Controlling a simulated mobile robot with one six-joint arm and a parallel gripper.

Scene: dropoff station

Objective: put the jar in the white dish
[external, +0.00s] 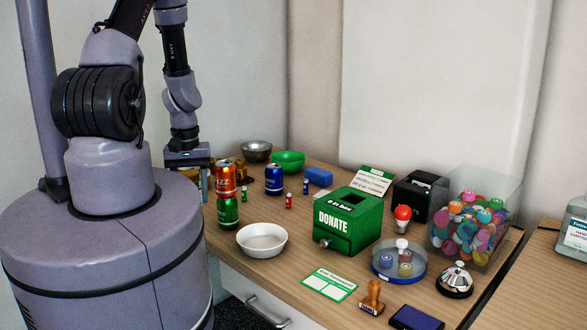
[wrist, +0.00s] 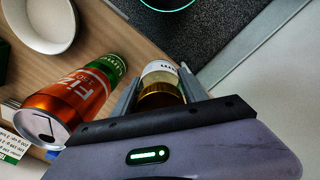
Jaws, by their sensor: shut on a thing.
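The jar (wrist: 161,88), amber with a pale label, is between the fingers of my gripper (wrist: 160,96) in the wrist view. My gripper is shut on it. In the external view my gripper (external: 204,184) is at the left side of the table, left of the stacked cans, and I cannot clearly make out the jar there. The white dish (external: 262,251) is a round, empty bowl near the table's front edge, right of and nearer the camera than my gripper. The dish also shows at the upper left of the wrist view (wrist: 42,40).
An orange can (external: 225,181) stands on a green can (external: 228,214), between my gripper and the dish. A green donation box (external: 350,222) stands right of the dish.

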